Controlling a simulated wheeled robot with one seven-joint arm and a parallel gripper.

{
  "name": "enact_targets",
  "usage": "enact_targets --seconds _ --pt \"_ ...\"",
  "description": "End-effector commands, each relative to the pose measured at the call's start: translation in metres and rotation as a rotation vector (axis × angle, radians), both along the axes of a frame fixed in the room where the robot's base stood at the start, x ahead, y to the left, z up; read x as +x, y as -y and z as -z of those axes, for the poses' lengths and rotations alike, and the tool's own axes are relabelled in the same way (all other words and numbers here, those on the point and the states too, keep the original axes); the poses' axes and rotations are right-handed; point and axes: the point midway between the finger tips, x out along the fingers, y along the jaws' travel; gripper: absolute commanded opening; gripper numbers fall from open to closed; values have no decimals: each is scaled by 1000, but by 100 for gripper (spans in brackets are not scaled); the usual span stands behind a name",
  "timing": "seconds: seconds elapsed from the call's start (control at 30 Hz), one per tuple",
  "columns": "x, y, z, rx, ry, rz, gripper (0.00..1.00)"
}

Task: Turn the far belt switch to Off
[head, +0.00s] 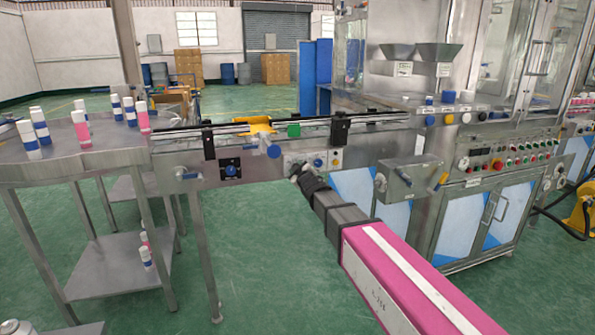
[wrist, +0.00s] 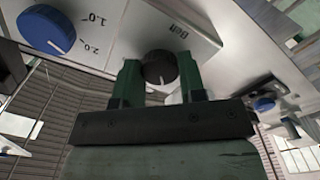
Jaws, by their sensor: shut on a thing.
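The belt switch is a dark round knob (wrist: 158,68) on a light panel marked "Belt" in the wrist view. My gripper (wrist: 160,78) has its two green fingers on either side of the knob and is shut on it. In the head view my gripper (head: 297,173) reaches the small white control panel (head: 308,158) on the conveyor's front side. There the knob is mostly hidden behind the gripper. The way the knob's pointer faces is hard to read.
A large blue dial (wrist: 47,31) with number marks sits beside the knob. A blue rotary switch on a black plate (head: 230,169) is farther left on the conveyor front. Cans (head: 81,126) stand on the left table.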

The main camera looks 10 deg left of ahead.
Motion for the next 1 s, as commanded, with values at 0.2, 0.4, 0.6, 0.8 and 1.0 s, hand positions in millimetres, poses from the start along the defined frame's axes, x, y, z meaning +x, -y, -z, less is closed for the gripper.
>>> enact_targets --seconds 0.2,0.4,0.6,0.8,1.0 --pt "0 0 0 -93 57 0 14" --pt "-1 0 0 -137 84 0 14" --pt "-1 0 0 -151 92 -1 14" --pt "-1 0 0 -153 93 -1 14" --pt "-1 0 0 -152 92 -1 63"
